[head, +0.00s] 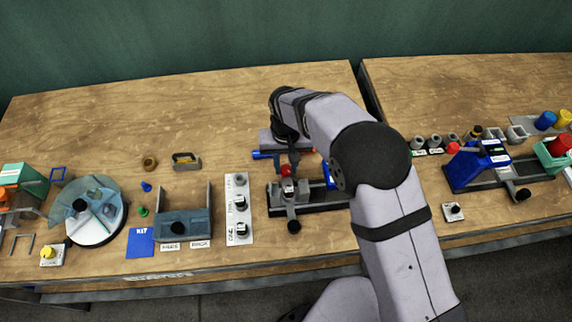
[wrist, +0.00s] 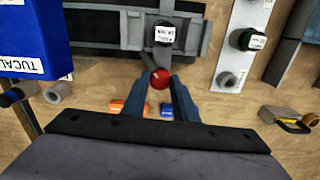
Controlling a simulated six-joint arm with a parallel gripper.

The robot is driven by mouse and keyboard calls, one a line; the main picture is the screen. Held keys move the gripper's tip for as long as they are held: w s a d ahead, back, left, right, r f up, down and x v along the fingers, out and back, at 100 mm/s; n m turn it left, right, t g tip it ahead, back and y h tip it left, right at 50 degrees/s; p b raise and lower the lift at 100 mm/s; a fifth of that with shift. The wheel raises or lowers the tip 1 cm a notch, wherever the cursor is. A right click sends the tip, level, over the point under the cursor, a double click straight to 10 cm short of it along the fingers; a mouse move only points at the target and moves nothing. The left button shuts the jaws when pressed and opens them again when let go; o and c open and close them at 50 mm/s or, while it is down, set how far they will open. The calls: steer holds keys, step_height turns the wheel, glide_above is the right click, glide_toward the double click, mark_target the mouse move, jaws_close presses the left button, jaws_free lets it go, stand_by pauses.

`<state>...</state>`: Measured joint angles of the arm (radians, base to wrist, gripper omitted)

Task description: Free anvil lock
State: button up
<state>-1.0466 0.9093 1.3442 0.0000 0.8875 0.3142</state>
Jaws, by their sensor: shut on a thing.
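A dark press (head: 318,206) stands on the table under my arm, and its rail also shows at the top of the wrist view (wrist: 95,28). A red ball knob (head: 286,170) sits on it, and shows in the wrist view (wrist: 159,78) between my fingertips. My gripper (wrist: 159,84) is shut on this red knob, one blue-grey finger on each side. A black labelled cylinder (wrist: 164,33) stands on the press just beyond the knob. The anvil lock carries no label that I can read. My wrist and arm hide part of the press in the head view.
A blue labelled block (wrist: 25,38) is close on the left in the wrist view. A white strip with black-topped parts (head: 239,209) lies left of the press. A second blue press (head: 482,166) stands on the right table. The back of the left table is clear.

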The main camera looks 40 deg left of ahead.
mark_target(286, 169)
steer(key=n, duration=0.4)
steer(key=shift+n, duration=0.3)
steer(key=n, duration=0.4)
steer(key=shift+n+b, duration=0.35)
steer(key=shift+n, duration=0.05)
steer(key=o, duration=1)
steer(key=shift+r, duration=0.1)
steer(key=shift+r+b, duration=1)
steer(key=shift+r, duration=2.65)
